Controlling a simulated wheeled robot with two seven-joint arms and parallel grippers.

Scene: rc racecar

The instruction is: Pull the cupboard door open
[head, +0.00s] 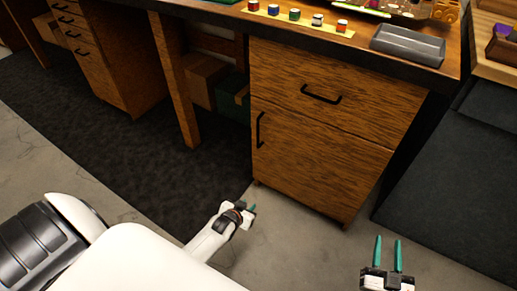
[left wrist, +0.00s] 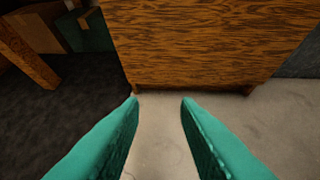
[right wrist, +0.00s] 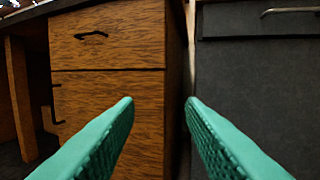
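The wooden cupboard door (head: 315,165) is closed, below a drawer (head: 334,90) with a black handle. The door's black vertical handle (head: 260,130) is at its left edge. My left gripper (head: 251,211) is low in front of the door's lower left, apart from it. In the left wrist view its teal fingers (left wrist: 159,100) are spread and empty, facing the cupboard's lower part (left wrist: 205,45). My right gripper (head: 388,240) is open and empty, to the right in front of the cupboard. The right wrist view shows the door (right wrist: 110,115) and its handle (right wrist: 56,104) left of centre.
The worktop (head: 215,12) above holds small coloured jars and a grey tray (head: 407,45). A wooden table leg (head: 175,85) and boxes (head: 204,80) stand left of the cupboard. A dark cabinet (head: 455,165) stands to the right. The floor in front is clear.

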